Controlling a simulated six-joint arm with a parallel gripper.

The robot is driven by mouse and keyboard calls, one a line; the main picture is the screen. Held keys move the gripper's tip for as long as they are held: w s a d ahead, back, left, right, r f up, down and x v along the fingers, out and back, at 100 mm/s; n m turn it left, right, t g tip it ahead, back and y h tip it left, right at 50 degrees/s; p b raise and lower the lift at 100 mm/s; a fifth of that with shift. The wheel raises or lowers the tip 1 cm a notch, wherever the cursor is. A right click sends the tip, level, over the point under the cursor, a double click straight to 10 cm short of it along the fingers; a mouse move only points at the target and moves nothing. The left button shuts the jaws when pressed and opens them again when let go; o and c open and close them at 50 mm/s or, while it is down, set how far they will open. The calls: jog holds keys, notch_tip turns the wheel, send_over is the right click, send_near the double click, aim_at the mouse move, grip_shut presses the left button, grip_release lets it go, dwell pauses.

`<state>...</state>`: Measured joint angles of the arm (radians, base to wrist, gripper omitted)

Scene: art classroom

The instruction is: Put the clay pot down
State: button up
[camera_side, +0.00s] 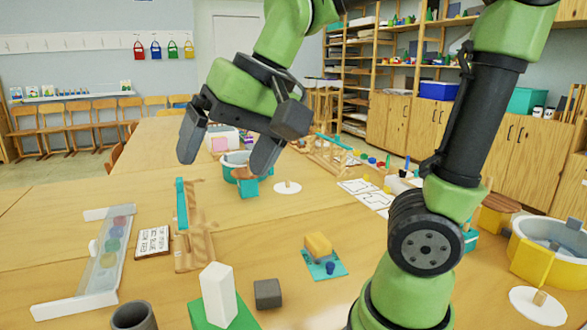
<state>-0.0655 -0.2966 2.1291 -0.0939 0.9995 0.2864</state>
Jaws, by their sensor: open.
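My gripper (228,155) is open, high over the left-middle of the table, with its two dark fingers spread and pointing down. Nothing shows held between them. No thing is plainly a clay pot. A grey hollow cylinder (133,317) stands at the bottom edge, partly cut off, and could be a pot. A small teal and brown piece (246,184) is behind and below the right finger, in front of a white and teal bowl (232,160); the finger partly covers them.
A white block (217,295) stands on a green board, with a grey cube (267,293) beside it. A yellow block (318,245) is on a teal mat. A wooden rack (197,236) and a tray of coloured discs (109,255) lie left. The wooden table (270,225) has bare room between.

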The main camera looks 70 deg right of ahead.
jog(key=s+f+n+t, duration=0.1)
jog(key=s+n+t, duration=0.1)
jog(key=s, duration=0.5)
jog(key=shift+s+d+f+n, duration=0.3)
jog(key=shift+s+d, duration=0.1)
jog(key=shift+d, duration=0.05)
